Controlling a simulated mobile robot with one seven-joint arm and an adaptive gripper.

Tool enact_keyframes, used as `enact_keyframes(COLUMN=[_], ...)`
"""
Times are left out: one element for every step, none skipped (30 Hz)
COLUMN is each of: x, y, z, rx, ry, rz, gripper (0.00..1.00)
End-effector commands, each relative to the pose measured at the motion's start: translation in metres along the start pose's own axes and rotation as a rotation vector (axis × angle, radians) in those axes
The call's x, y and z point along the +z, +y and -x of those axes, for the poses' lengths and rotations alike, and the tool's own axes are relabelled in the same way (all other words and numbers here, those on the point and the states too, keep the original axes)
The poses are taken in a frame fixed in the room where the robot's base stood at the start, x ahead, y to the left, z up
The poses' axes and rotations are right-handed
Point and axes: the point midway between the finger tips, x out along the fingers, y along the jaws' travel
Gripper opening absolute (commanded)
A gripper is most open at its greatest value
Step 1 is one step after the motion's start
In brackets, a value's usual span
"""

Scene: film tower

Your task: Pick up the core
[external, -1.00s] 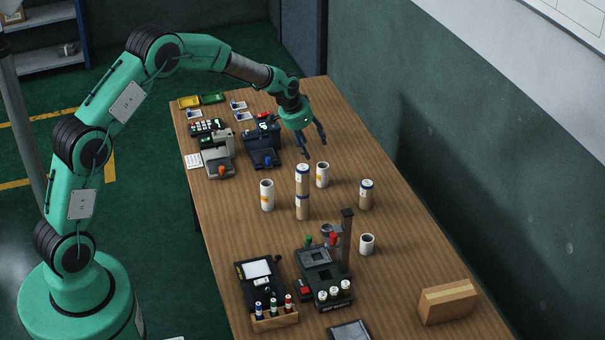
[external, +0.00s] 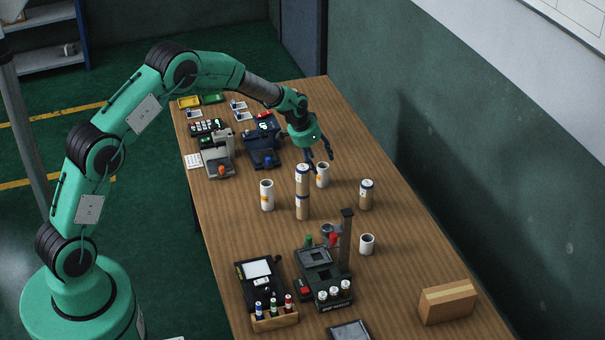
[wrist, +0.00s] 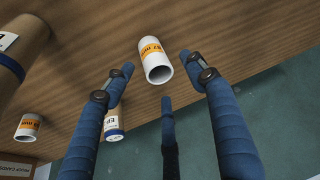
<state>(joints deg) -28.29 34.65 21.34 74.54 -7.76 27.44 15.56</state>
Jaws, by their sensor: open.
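A white hollow core (external: 322,175) with an orange label stands on the table, just right of the stacked tan rolls. My gripper (external: 319,158) is open and empty, its fingers pointing down close above this core. Two more white cores stand on the table, one left of the stack (external: 267,195) and one nearer the front (external: 367,244); the task line does not say which is meant.
A tall stack of tan rolls (external: 302,192) stands close left of the core. Another tan roll (external: 366,195) stands to the right. Dark devices (external: 323,275), a bottle rack (external: 274,317) and a cardboard box (external: 447,302) occupy the near end. The table's right side beyond the core is clear.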

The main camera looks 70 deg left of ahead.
Motion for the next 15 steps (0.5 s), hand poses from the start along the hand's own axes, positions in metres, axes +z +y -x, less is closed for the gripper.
enact_keyframes(x=[0.000,0.000,0.000,0.000,0.000,0.000,0.000,0.000,0.000,0.000,0.000,0.000,0.000,0.001,0.000], y=[0.000,0.000,0.000,0.000,0.000,0.000,0.000,0.000,0.001,0.001,0.001,0.002,0.002,0.003,0.003], z=[0.000,0.000,0.000,0.000,0.000,0.000,-0.001,-0.002,-0.004,-0.006,-0.009,-0.013,-0.016,-0.020,-0.025], rx=[0.000,0.000,0.000,0.000,0.000,0.000,0.000,0.000,0.000,0.000,0.000,0.000,0.000,0.000,0.000], ry=[0.000,0.000,0.000,0.000,0.000,0.000,0.000,0.000,0.000,0.000,0.000,-0.001,-0.001,-0.001,-0.001], rz=[0.000,0.000,0.000,0.000,0.000,0.000,0.000,0.000,0.000,0.000,0.000,0.000,0.000,0.000,0.000], gripper=[0.56,0.56,0.56,0.56,0.56,0.56,0.56,0.56,0.56,0.56,0.56,0.56,0.56,0.56,0.56])
